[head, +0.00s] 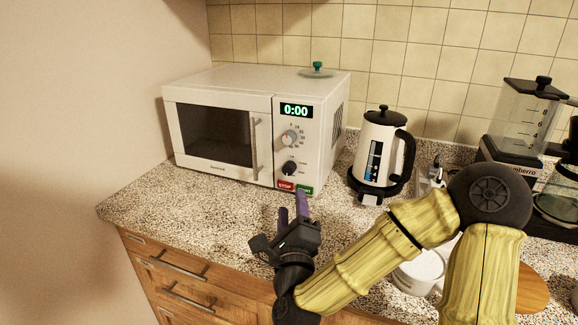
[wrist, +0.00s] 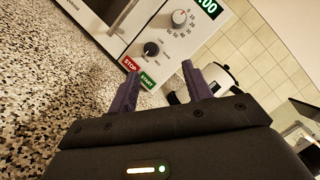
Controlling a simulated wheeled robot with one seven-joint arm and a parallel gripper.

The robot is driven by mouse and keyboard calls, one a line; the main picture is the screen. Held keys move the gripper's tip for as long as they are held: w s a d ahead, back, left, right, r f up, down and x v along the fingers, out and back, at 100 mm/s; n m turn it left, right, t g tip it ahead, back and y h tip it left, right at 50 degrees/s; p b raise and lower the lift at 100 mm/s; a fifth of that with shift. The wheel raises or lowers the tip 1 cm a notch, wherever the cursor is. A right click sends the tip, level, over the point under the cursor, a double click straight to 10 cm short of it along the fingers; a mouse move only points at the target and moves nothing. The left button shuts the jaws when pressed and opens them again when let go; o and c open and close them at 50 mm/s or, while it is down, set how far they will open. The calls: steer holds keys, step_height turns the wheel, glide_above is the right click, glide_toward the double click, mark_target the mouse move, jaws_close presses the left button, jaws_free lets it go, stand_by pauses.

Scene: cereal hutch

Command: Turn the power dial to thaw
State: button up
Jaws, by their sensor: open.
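The white microwave (head: 225,125) stands on the counter with its door shut, and its display reads 0:00. Two dials are on its right-hand panel: a pale upper timer dial (head: 289,138) with numbers around it, and a black lower dial (head: 289,168) above the red STOP and green START buttons. The black dial also shows in the wrist view (wrist: 152,49); its markings are too small to read. My gripper (head: 292,208) is open and empty, in front of and below the panel. In the wrist view its purple fingers (wrist: 160,88) point toward the panel, apart from the dials.
A white kettle (head: 379,150) stands right of the microwave. A blender (head: 522,125) and a glass pot (head: 560,190) are farther right. A glass lid with a green knob (head: 317,70) lies on the microwave. The counter (head: 190,212) before the microwave is clear at left.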

mark_target(288, 172)
steer(key=shift+w+a+r+p, duration=0.1)
steer(key=shift+w+a+p, duration=0.15)
steer(key=shift+p, duration=0.55)
steer(key=p+x, duration=0.1)
steer(key=p, duration=0.3)
steer(key=shift+w+d, duration=0.1)
steer(key=shift+w, duration=0.3)
steer(key=shift+w+p, duration=0.2)
steer(key=shift+p, duration=0.75)
steer(key=shift+p, duration=0.4)
steer(key=x, duration=0.3)
steer(key=f+p+x, duration=0.1)
steer(key=x, duration=0.2)
steer(key=f+p+x, duration=0.1)
steer(key=x, duration=0.3)
steer(key=shift+w, duration=0.3)
steer(key=c, duration=1)
